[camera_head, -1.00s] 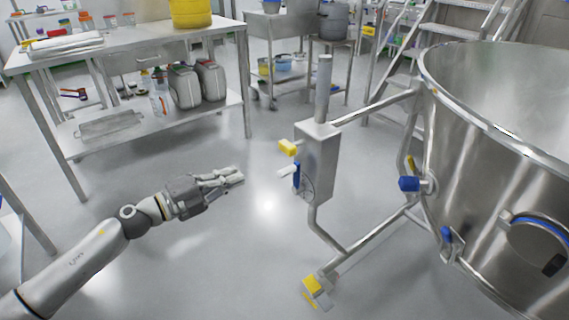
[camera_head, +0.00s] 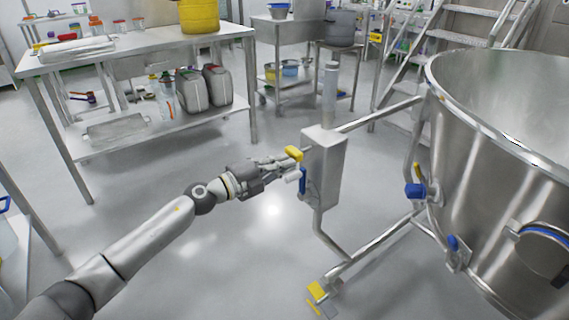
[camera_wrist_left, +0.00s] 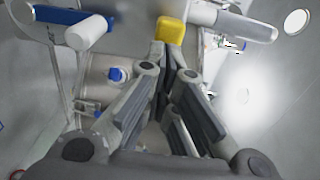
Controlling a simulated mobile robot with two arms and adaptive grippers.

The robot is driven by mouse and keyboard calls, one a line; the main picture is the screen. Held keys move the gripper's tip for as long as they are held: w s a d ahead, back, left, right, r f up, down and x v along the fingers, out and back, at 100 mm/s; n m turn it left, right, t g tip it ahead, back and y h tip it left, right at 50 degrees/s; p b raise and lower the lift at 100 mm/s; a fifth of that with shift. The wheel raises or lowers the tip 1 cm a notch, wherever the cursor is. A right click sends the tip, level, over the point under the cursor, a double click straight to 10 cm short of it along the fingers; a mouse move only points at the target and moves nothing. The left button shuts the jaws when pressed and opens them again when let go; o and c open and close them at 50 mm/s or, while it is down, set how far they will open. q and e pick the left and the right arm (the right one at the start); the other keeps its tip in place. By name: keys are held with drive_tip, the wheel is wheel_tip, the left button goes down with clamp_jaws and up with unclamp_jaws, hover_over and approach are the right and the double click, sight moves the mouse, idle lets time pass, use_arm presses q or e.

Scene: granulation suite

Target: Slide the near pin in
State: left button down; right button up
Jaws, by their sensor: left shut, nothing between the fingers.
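A pin with a yellow knob (camera_head: 293,153) sticks out from the left side of the grey steel box (camera_head: 327,165) on the vessel's support column. The yellow knob also shows at the top centre of the left wrist view (camera_wrist_left: 170,30). My left gripper (camera_head: 286,163) is shut and empty, its fingertips right at the yellow knob. In the left wrist view the fingers (camera_wrist_left: 173,58) meet in a narrow V just below the knob. I cannot tell whether they touch it. The pin's shaft is mostly hidden. My right gripper is not in view.
A blue lever (camera_head: 302,181) with a white grip (camera_head: 293,175) hangs just below the yellow knob. The large steel vessel (camera_head: 490,160) stands at the right, on a frame with a yellow foot pedal (camera_head: 317,290). A steel table (camera_head: 130,48) stands at the left. The floor between is clear.

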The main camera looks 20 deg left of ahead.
sight(293, 158)
use_arm(q)
drive_tip(key=shift+w+d, duration=0.2)
drive_tip(key=shift+w, duration=0.1)
drive_tip(key=p+x, duration=0.1)
drive_tip(key=x, duration=0.2)
drive_tip(key=shift+r, duration=0.1)
drive_tip(key=shift+s+a+r, duration=0.1)
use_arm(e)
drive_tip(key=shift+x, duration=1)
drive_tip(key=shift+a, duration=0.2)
